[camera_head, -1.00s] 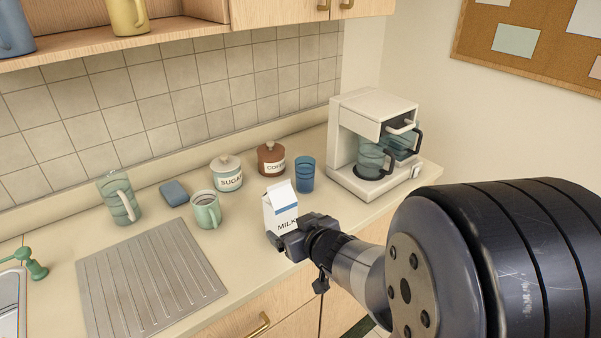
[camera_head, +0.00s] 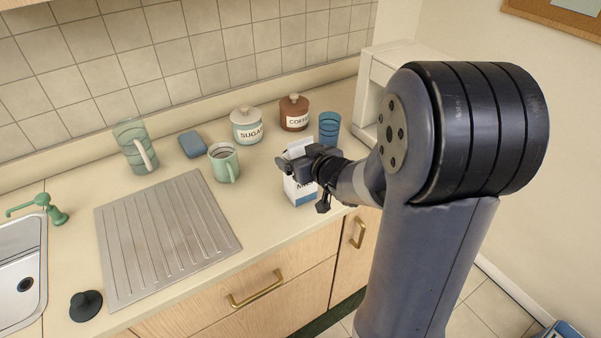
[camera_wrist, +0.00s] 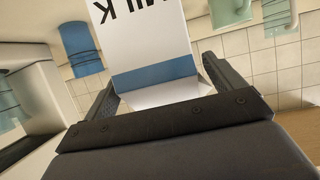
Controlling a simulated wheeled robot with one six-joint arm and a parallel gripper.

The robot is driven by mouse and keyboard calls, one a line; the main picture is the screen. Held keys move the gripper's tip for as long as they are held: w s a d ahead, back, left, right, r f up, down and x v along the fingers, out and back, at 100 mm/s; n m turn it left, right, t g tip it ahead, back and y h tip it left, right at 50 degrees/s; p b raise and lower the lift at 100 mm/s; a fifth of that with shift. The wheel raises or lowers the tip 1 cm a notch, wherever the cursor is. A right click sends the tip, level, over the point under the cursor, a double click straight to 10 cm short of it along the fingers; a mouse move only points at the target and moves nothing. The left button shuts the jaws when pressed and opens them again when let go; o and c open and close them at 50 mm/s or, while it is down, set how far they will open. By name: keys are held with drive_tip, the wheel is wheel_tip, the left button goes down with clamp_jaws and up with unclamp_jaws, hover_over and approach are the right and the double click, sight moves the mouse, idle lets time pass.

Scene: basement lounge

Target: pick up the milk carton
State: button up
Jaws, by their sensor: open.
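The white milk carton (camera_head: 297,195) with a blue band stands on the counter near its front edge, partly hidden behind my gripper (camera_head: 300,164) in the head view. In the wrist view the carton (camera_wrist: 150,45) appears upside down, with its lettering inverted. It lies between the two open fingers of my gripper (camera_wrist: 158,78), one on each side. I cannot tell whether either finger touches it.
A blue glass (camera_head: 329,128), a coffee jar (camera_head: 294,113) and a sugar jar (camera_head: 247,126) stand behind the carton. A green mug (camera_head: 224,163) is to its left. The coffee maker (camera_head: 366,88) is partly hidden by my arm. A ribbed drainboard (camera_head: 167,240) lies left.

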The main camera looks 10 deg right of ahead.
drive_tip(key=shift+x, duration=1.3)
drive_tip(key=c, duration=1.5)
